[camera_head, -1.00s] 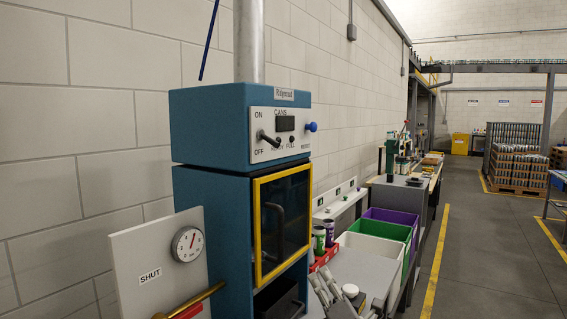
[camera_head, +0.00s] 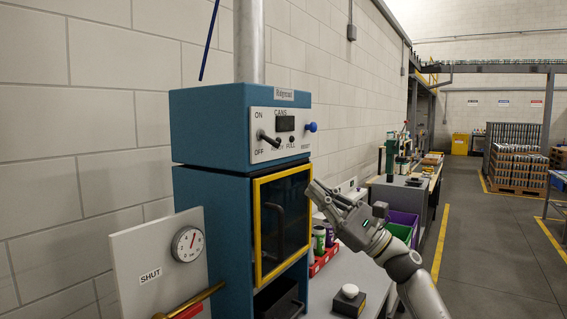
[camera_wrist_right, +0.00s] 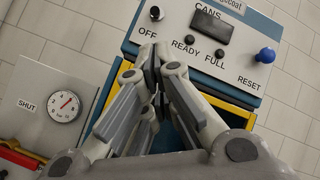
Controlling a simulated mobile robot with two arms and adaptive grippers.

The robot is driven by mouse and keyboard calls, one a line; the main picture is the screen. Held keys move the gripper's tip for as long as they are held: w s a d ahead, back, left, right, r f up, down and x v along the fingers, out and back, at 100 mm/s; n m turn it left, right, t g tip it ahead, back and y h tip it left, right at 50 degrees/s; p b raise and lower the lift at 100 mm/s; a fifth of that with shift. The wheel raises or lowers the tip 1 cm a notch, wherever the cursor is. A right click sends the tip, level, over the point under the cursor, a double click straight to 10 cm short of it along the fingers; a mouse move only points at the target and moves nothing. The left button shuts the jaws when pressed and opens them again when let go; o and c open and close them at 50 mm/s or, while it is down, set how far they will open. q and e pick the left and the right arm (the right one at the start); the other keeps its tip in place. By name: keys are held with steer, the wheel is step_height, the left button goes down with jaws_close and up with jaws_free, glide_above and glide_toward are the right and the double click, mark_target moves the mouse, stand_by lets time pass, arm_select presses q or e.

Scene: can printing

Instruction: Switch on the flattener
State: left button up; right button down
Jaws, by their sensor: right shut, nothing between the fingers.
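The flattener (camera_head: 212,125) is a blue cabinet with a white control panel and a yellow-framed dark door (camera_head: 283,222). The lever's knob also shows in the right wrist view (camera_wrist_right: 155,13), above the OFF label. My right gripper (camera_head: 312,186) is in front of the door's right edge, below the panel and apart from the lever. Its fingers (camera_wrist_right: 150,62) are closed together and empty. My left gripper is not in view.
A blue RESET knob (camera_head: 311,127) sticks out at the panel's right. A SHUT board with a gauge (camera_head: 187,244) and a brass lever stands at the left. A black box with a white button (camera_head: 348,298), a red tray (camera_head: 322,262) and bins are at the right.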

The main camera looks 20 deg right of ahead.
mark_target(269, 140)
steer(key=shift+p+x, duration=2.8)
steer(key=shift+x, duration=2.25)
